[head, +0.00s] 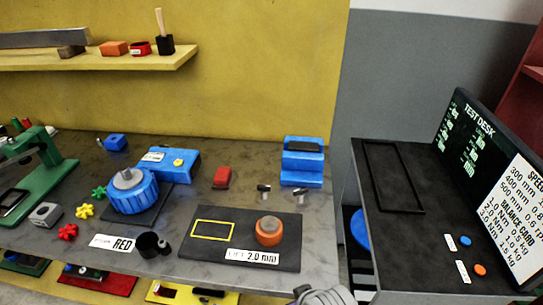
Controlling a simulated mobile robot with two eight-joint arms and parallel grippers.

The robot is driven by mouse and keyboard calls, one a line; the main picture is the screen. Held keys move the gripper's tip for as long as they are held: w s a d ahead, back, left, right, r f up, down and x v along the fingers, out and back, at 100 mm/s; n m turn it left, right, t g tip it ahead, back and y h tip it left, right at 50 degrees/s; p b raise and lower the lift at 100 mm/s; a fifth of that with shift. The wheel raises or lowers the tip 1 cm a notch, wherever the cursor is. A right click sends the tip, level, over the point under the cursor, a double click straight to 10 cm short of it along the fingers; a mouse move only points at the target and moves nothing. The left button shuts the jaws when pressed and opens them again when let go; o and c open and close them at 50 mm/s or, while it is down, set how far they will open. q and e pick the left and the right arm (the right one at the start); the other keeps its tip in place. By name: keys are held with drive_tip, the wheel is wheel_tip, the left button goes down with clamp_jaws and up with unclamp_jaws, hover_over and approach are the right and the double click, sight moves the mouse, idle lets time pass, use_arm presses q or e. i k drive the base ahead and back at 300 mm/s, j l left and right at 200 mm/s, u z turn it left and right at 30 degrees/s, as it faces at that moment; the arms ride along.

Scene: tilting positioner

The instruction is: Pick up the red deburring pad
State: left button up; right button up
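A small red block (222,177), which looks like the red deburring pad, lies on the grey workbench (215,196) behind the dark mat. It stands clear of its neighbours, between the blue positioner and a blue stepped block. A grey ribbed part at the bottom edge, right of centre, appears to be my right gripper (322,296). It is cut off by the frame, in front of the bench and well away from the red block. Its fingers cannot be made out. My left gripper is not in view.
The blue positioner (133,194) stands left of the red block, the blue stepped block (302,163) right. A dark mat (215,256) carries an orange-and-metal disc (268,231). A shelf (110,60) above holds another red item (140,48). The test desk (440,235) stands right.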

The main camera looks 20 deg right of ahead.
sight(223, 176)
drive_tip(key=i+j, duration=0.15)
drive_tip(key=j, duration=0.15)
drive_tip(key=i+j, duration=0.9)
drive_tip(key=i, duration=0.1)
